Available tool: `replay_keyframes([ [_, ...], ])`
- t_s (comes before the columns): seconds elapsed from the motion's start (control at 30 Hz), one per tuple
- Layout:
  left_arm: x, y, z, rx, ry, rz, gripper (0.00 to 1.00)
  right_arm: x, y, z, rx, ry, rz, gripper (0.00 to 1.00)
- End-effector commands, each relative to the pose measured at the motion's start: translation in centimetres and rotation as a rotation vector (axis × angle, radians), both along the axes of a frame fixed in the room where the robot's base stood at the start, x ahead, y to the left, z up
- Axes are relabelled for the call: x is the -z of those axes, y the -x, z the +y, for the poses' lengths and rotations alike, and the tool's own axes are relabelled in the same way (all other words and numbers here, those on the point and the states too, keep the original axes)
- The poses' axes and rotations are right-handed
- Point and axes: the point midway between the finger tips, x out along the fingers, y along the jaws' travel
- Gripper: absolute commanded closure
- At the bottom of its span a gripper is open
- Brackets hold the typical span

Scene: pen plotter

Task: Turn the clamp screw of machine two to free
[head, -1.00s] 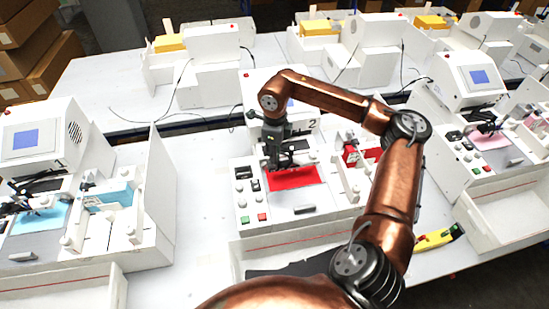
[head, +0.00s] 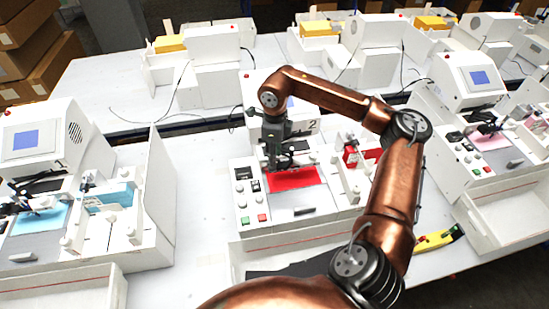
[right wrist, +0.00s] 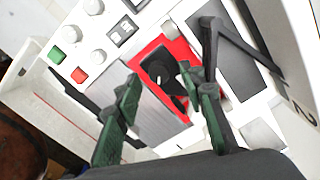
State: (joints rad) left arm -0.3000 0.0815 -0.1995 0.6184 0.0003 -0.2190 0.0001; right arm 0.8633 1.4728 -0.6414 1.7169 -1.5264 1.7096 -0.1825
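Machine two (head: 283,225) is the white plotter in the middle of the head view, with a red sheet (head: 297,180) on its bed. My right gripper (head: 284,163) points down over the back of that sheet. In the right wrist view its green fingers (right wrist: 160,80) are apart. A black knob-like part (right wrist: 158,66) with a pale line, seemingly the clamp screw, shows between and just beyond the fingertips, over the red sheet (right wrist: 150,50). I cannot tell whether the fingers touch it. In the head view the gripper hides it. My left gripper is not in view.
Machine two's buttons (right wrist: 78,75) and knobs lie beside the sheet, and a black arm (right wrist: 235,45) passes close to one finger. Machine one (head: 35,145) stands left, another plotter (head: 470,80) right. A yellow tool (head: 435,239) lies on the table to the right.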

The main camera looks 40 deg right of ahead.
Motion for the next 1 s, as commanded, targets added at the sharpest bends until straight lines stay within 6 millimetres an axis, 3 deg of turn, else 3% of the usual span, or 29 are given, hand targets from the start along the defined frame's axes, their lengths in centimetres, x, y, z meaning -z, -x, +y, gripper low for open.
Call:
replay_keyframes([
  [0.3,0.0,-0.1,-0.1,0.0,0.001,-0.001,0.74,-6.5,-0.1,0.0,0.0,-0.001,-0.006,0.63],
  [0.5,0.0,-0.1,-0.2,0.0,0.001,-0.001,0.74,-9.7,-0.1,0.0,0.0,-0.001,-0.004,0.63],
  [0.7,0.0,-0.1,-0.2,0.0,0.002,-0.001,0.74,-10.8,-0.1,0.0,0.0,0.0,-0.002,0.63],
  [1.0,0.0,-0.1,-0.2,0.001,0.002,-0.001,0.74,-10.9,-0.1,0.0,0.0,0.0,-0.002,0.63],
])
